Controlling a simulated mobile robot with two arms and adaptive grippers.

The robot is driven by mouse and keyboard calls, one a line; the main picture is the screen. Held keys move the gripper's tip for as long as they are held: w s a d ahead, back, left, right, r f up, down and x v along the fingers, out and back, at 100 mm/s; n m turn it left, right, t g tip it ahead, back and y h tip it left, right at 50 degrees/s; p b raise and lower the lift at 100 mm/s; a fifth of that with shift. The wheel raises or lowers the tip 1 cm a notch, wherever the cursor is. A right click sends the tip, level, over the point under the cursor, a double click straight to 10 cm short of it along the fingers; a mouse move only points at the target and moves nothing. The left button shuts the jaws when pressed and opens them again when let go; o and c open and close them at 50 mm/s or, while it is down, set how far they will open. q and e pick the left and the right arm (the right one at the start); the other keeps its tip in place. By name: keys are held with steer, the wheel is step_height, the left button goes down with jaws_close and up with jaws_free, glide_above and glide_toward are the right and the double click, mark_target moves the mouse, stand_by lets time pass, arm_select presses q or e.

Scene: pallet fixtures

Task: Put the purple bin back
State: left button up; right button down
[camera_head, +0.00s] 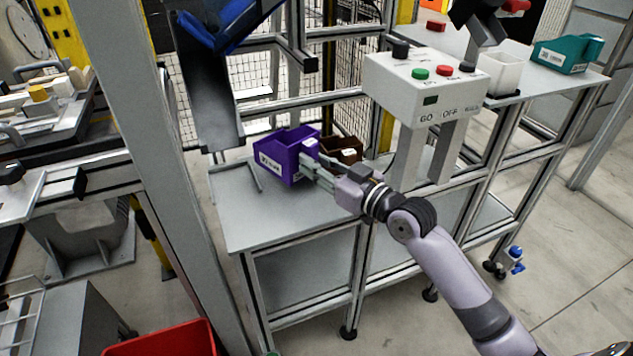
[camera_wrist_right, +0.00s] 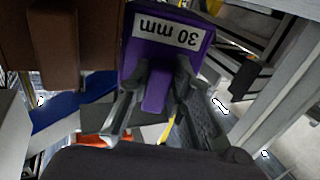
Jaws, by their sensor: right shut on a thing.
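The purple bin (camera_head: 277,158) is at the left end of the grey table (camera_head: 245,213), open side up, with a white label on its front. My right gripper (camera_head: 312,165) reaches in from the right and is shut on the bin's near right side. In the right wrist view, the purple bin (camera_wrist_right: 190,40) shows a "30 mm" label, and my right fingers (camera_wrist_right: 155,92) close around its purple tab. I cannot tell whether the bin's base touches the table. My left gripper is not in view.
A brown bin (camera_head: 345,146) stands just right of the purple bin. A control box (camera_head: 425,85) with buttons stands further right. A metal frame (camera_head: 222,172) lies on the table's left. A white bin (camera_head: 508,75) and a teal bin (camera_head: 562,57) stand at the back right.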

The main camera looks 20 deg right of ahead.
steer(key=shift+f+b, duration=0.6)
steer(key=shift+f, duration=1.35)
steer(key=shift+f, duration=0.1)
steer(key=c, duration=1.4)
jaws_free()
steer(key=shift+c, duration=0.2)
steer(key=shift+s, duration=0.2)
steer(key=v, duration=1.1)
steer(key=s+a+f+g+h, duration=0.25)
steer(key=s+f, duration=0.25)
steer(key=f, duration=0.3)
steer(key=s+a+f+g+h, duration=0.1)
steer(key=s+a+f+g, duration=0.25)
steer(key=f, duration=0.45)
steer(key=s+f+m+g+h, duration=0.1)
steer(key=s+f+g+h, duration=0.1)
steer(key=s, duration=0.5)
steer(key=s+d+f+m+g+h, duration=0.1)
steer(key=s+f+m+g+h, duration=0.1)
steer(key=s+f+g, duration=0.2)
steer(key=s, duration=0.3)
steer(key=shift+f+g, duration=0.3)
steer(key=shift+g, duration=0.1)
